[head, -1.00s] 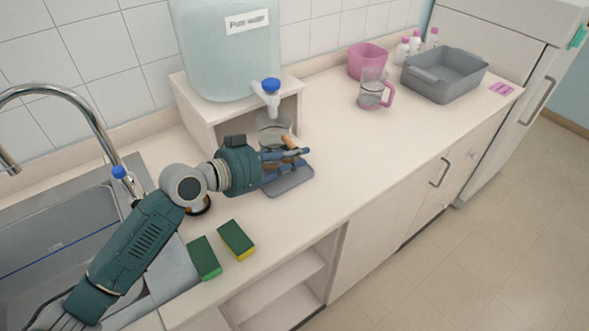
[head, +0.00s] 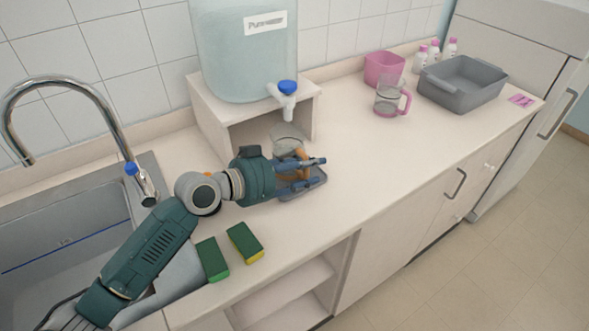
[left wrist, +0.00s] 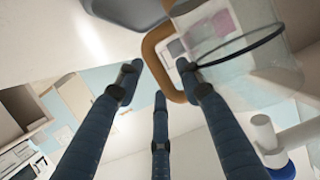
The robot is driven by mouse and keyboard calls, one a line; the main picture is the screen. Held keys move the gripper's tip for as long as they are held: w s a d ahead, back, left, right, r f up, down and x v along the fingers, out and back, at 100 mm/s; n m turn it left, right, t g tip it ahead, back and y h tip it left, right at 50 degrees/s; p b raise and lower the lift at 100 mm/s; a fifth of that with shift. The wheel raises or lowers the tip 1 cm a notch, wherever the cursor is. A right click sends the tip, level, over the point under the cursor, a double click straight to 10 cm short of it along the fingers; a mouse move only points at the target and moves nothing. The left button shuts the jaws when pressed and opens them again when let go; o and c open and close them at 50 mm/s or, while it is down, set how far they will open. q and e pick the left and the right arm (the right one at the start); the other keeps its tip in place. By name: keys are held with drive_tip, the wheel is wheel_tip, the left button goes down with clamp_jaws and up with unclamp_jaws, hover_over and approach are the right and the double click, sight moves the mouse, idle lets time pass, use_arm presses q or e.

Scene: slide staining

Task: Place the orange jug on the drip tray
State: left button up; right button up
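The orange jug (head: 287,138) is clear with an orange handle; it stands below the blue-topped tap. My left gripper and arm hide its lower part, so its contact with the tray is hard to see. The grey drip tray (head: 318,182) shows around and below my fingers. My left gripper (head: 318,172) is at the handle side, fingers spread. In the left wrist view the orange handle (left wrist: 148,48) lies just beyond and between the spread fingertips (left wrist: 158,80), with the clear jug body (left wrist: 250,65) at the upper right. My right gripper is out of view.
The water tank (head: 245,60) sits on a white stand (head: 212,117) behind. A sink (head: 70,240) and two sponges (head: 212,258) are at left. A pink-handled jug (head: 388,100), pink tub (head: 383,68) and grey basin (head: 465,85) stand at right. The middle counter is clear.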

use_arm(q)
drive_tip(key=b+v, duration=0.2)
drive_tip(key=v, duration=1)
drive_tip(key=shift+b, duration=0.3)
drive_tip(key=shift+d, duration=0.1)
